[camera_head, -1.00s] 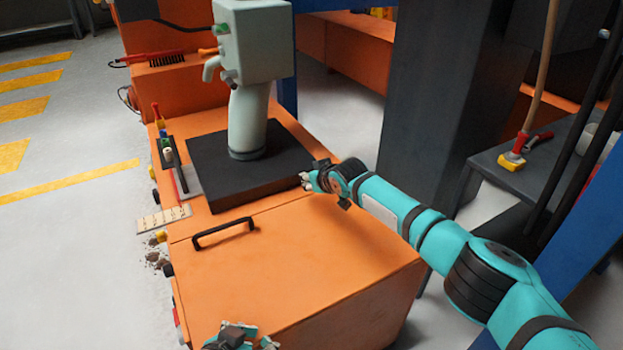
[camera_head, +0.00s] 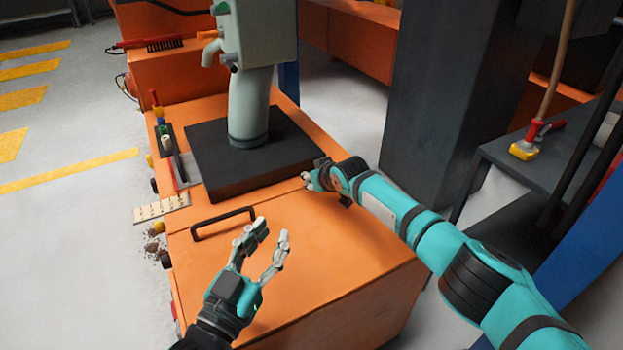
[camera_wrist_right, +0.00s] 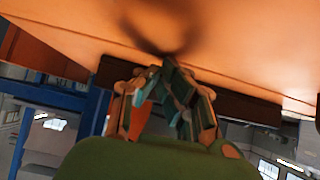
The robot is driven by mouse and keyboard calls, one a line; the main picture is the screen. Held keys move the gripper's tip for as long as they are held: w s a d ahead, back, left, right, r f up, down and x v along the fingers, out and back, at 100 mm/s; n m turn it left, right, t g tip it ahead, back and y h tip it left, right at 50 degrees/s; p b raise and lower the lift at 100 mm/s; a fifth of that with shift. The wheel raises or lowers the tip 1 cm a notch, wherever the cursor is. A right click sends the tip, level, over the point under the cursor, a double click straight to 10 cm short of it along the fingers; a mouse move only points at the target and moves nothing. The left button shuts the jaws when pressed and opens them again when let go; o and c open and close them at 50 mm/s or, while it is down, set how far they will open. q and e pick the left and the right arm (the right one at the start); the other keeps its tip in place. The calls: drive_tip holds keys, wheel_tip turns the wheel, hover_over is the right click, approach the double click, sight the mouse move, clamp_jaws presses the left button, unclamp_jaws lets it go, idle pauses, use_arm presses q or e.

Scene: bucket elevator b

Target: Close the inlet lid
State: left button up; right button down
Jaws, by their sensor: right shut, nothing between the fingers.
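The inlet lid (camera_head: 300,255) is the broad orange panel with a black handle (camera_head: 223,223) on the near part of the orange machine; it looks flat or nearly so, and I cannot tell whether it is fully seated. My left gripper (camera_head: 273,230) is open and empty above the lid, just right of the handle. My right gripper (camera_head: 308,180) is shut and empty at the lid's far right corner, beside the black slab. In the right wrist view the fingertips (camera_wrist_right: 167,66) are close to an orange surface (camera_wrist_right: 235,50), over their shadow; contact is unclear.
A black slab (camera_head: 225,180) carries a grey-green pipe (camera_head: 248,110) behind the lid. Small tools (camera_head: 165,140) lie along the machine's left edge. A dark column (camera_head: 430,90) and a grey table (camera_head: 530,170) stand to the right. The floor at left is open.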

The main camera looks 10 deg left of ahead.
drive_tip(key=shift+s+d+f, duration=0.25)
drive_tip(key=shift+f, duration=0.25)
drive_tip(key=v, duration=1.2)
drive_tip(key=shift+r, duration=0.3)
